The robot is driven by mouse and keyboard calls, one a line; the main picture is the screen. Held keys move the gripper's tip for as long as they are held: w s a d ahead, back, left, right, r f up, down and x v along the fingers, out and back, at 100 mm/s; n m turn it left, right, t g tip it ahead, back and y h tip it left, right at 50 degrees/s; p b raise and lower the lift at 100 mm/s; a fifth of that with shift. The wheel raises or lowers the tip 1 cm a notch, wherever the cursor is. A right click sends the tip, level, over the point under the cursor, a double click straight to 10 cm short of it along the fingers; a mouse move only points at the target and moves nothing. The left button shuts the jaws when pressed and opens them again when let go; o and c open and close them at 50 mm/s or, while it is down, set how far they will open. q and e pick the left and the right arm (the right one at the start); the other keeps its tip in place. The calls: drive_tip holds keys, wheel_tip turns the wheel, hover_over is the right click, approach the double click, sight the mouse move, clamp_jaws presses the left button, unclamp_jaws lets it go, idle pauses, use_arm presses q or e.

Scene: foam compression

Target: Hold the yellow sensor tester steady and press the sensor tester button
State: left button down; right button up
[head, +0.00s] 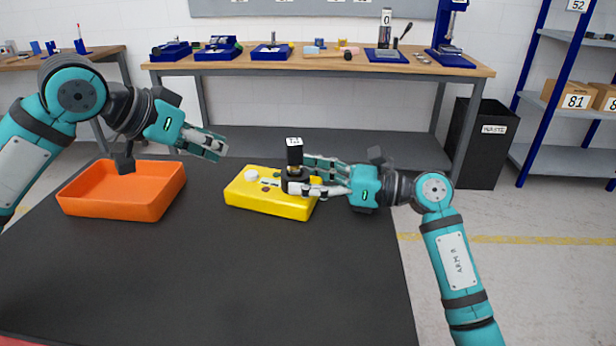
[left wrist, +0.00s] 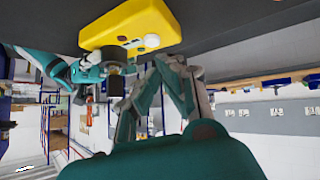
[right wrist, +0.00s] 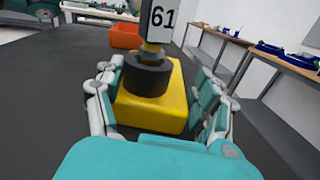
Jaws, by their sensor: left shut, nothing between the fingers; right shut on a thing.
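The yellow sensor tester (head: 268,208) lies flat on the black table. A white round button (head: 251,174) is on its left top; the left wrist view shows the white button (left wrist: 151,41) and a small red spot beside it. A black round part with a tall black labelled block (head: 294,152) stands upright on the tester's right end. My right gripper (head: 306,176) comes from the right, its fingers on both sides of the black round part (right wrist: 148,77), shut on it. My left gripper (head: 221,148) is shut and empty, above and left of the tester, apart from it.
An orange tray (head: 122,208) stands left of the tester, below my left arm. The black table (head: 220,280) is clear in front. Behind, beyond a gap, a wooden workbench (head: 320,68) carries blue fixtures and tools. A black waste bin (head: 480,145) and shelving are at the right.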

sight(248, 172)
use_arm(q)
drive_tip(key=w+d+r+n+t+y, duration=0.1)
drive_tip(key=w+d+r+n+y, duration=0.3)
drive_tip(key=n, duration=0.6)
drive_tip(key=shift+n+t+h, duration=0.3)
drive_tip(key=shift+h, duration=0.2)
drive_tip(key=shift+s+d+f, duration=0.1)
drive_tip(key=shift+d+f, duration=0.1)
drive_tip(key=shift+f, duration=1.85)
drive_tip(key=shift+s+d+f, duration=0.1)
drive_tip(key=shift+d+f, duration=0.05)
drive_tip(key=shift+f, duration=1.85)
drive_tip(key=shift+f, duration=0.1)
drive_tip(key=shift+f, duration=0.35)
drive_tip(key=shift+r, duration=0.5)
